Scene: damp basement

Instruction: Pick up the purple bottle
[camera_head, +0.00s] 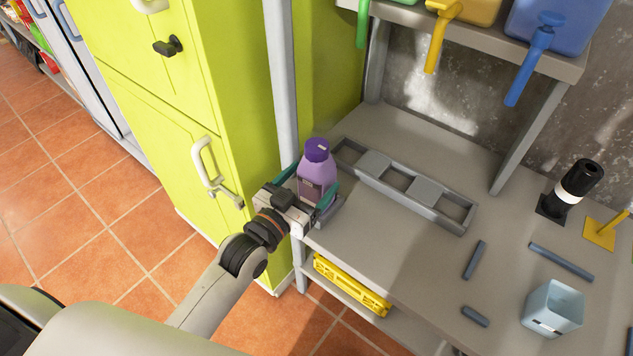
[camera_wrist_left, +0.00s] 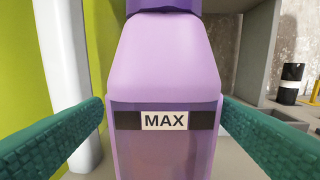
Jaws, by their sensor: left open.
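The purple bottle (camera_head: 317,172) stands upright near the left end of the grey bench, with a darker purple cap. My left gripper (camera_head: 312,190) is at the bottle, its green-padded fingers open on either side of it. In the left wrist view the bottle (camera_wrist_left: 165,90) fills the middle, its "MAX" label facing the camera. The two green fingers (camera_wrist_left: 165,132) show left and right of it, with a small gap on each side. The lower part of the bottle is partly hidden by my gripper in the head view. My right gripper is not in view.
A grey post (camera_head: 283,80) and a lime-green cabinet (camera_head: 165,110) stand close left of the bottle. A grey divided tray (camera_head: 425,208) lies just right of it. A light-blue cup (camera_head: 553,309) and a black cylinder (camera_head: 577,183) stand farther right.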

